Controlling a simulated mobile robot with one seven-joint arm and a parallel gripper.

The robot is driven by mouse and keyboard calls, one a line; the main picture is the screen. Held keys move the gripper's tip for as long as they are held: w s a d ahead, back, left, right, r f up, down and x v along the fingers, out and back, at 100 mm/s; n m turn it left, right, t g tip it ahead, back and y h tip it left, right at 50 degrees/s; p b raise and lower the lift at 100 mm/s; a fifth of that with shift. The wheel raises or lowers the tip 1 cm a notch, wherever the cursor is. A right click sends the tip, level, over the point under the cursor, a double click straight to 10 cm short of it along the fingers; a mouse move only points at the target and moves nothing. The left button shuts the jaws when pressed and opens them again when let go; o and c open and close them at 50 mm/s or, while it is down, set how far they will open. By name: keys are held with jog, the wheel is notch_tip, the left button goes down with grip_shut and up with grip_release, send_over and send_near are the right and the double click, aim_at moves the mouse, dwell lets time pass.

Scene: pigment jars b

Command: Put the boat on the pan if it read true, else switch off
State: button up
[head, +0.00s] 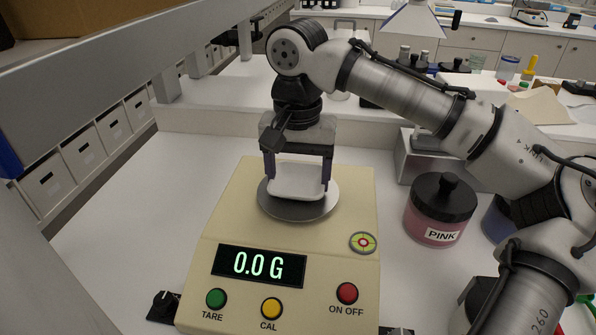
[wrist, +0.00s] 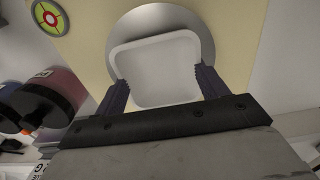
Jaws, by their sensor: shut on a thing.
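The scale (head: 321,244) stands on the bench, its green display (head: 258,265) lit and reading 0.0 G. It has a green TARE button (head: 215,298), a yellow CAL button (head: 271,308) and a red ON OFF button (head: 347,293). My gripper (head: 298,172) is shut on the white boat (head: 298,187), a shallow square dish, over the round metal pan (head: 289,209). In the wrist view the boat (wrist: 155,70) lies between both fingers, with the pan (wrist: 163,17) behind it. I cannot tell whether the boat touches the pan.
A jar labelled PINK (head: 437,215) with a black lid stands right of the scale, and a blue jar (head: 496,222) is partly hidden behind my arm. A round level (head: 362,242) sits on the scale's right side.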

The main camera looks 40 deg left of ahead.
aim_at(298, 188)
jog(key=o, duration=0.9)
jog(key=shift+f, duration=0.15)
jog(key=shift+o, duration=0.2)
notch_tip(298, 188, up, 12)
jog(key=shift+r, duration=0.2)
